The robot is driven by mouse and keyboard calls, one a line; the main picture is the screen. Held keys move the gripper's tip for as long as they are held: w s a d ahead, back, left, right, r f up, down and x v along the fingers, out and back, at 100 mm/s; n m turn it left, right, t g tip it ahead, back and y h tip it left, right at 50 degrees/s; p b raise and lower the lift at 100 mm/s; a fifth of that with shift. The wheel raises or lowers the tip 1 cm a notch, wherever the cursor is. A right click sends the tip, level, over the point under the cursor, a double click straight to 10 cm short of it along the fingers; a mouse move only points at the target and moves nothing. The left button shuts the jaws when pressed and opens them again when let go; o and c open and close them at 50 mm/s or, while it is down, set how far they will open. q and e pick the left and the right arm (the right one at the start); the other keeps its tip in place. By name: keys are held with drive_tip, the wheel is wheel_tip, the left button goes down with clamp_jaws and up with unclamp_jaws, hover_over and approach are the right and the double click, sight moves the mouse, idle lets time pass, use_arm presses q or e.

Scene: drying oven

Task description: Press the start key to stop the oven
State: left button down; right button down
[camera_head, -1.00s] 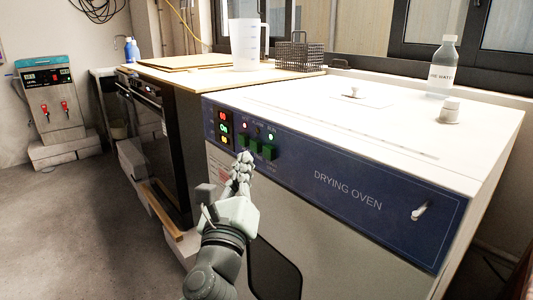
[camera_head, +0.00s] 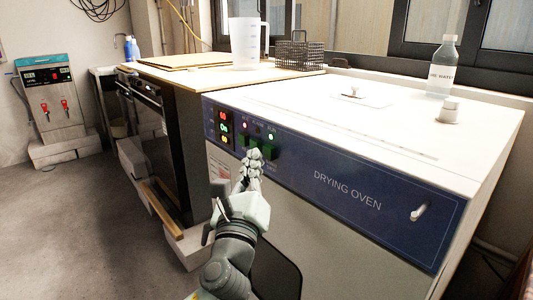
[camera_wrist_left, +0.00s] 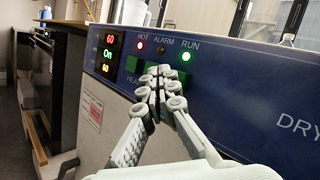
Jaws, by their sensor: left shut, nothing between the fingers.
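The drying oven (camera_head: 345,190) has a blue front panel with a small display (camera_head: 224,127) showing red, green and yellow readouts. In the left wrist view the HOT lamp (camera_wrist_left: 140,45) glows red, the RUN lamp (camera_wrist_left: 186,57) glows green and the ALARM lamp (camera_wrist_left: 163,50) is dark. Green keys sit below the lamps; one green key (camera_wrist_left: 136,64) shows left of my fingertips, and another is partly hidden by them. My left gripper (camera_head: 255,154) is shut and empty, its tips in front of the keys. I cannot tell whether they touch. My right gripper is not in view.
A measuring jug (camera_head: 247,44) and a wire basket (camera_head: 300,55) stand on the counter behind. Open floor lies left.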

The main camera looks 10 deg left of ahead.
use_arm(q)
drive_tip(key=shift+w+d, duration=0.1)
drive_tip(key=shift+w, duration=0.05)
idle(0.7)
drive_tip(key=shift+w+d, duration=0.15)
drive_tip(key=shift+w, duration=0.05)
drive_tip(key=shift+w+d+p, duration=0.3)
drive_tip(key=shift+w+d, duration=0.2)
drive_tip(key=shift+w, duration=0.1)
idle(1.1)
idle(0.3)
drive_tip(key=shift+s+a, duration=0.75)
drive_tip(key=shift+s, duration=0.2)
